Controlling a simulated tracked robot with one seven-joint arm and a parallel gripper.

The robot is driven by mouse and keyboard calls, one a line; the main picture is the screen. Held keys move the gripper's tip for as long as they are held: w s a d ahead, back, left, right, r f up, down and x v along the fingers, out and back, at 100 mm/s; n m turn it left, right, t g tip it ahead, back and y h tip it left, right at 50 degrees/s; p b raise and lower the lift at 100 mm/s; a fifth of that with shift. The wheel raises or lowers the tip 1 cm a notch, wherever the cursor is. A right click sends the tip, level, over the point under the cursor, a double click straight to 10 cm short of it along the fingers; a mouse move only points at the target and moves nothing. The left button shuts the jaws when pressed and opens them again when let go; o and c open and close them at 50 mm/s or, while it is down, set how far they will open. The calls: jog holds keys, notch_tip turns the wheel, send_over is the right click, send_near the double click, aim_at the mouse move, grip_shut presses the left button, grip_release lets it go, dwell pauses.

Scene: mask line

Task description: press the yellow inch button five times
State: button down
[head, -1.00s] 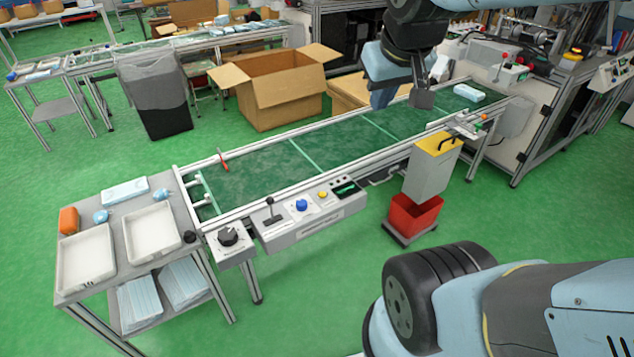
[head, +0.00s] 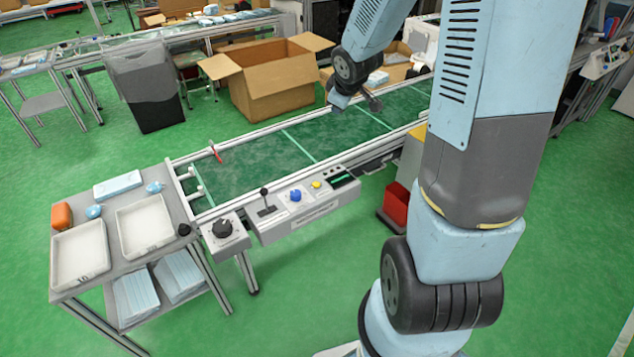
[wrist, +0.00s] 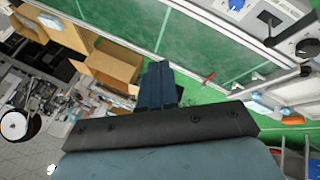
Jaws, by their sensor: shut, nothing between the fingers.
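The small yellow button (head: 316,185) sits on the grey control panel (head: 300,210) at the conveyor's front edge, right of the blue knob (head: 295,196). My gripper (head: 374,102) hangs above and beyond the panel, over the far side of the conveyor, apart from the button. In the wrist view my gripper's dark blue fingers (wrist: 157,68) are together with nothing between them. The blue knob shows at the top edge of that view (wrist: 237,4). I cannot make out the yellow button there.
A black lever (head: 265,200) and black dial (head: 222,229) stand left of the knob. A red clip (head: 215,153) is on the conveyor's far rail. An open cardboard box (head: 268,92) stands behind the conveyor (head: 262,163). A tray table (head: 165,260) stands at left.

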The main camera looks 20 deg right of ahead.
jog(key=w+f+n+y, duration=0.25)
jog(key=w+f, duration=0.25)
jog(key=f, duration=0.5)
jog(key=n+t+y, duration=0.1)
jog(key=n+y, duration=0.2)
send_over(318, 185)
notch_tip(318, 185, down, 12)
jog(key=shift+w+f+h, duration=0.1)
jog(key=shift+f+h, duration=0.05)
jog(key=shift+h, duration=0.1)
jog(key=shift+f, duration=0.1)
jog(key=shift+f, duration=4.3)
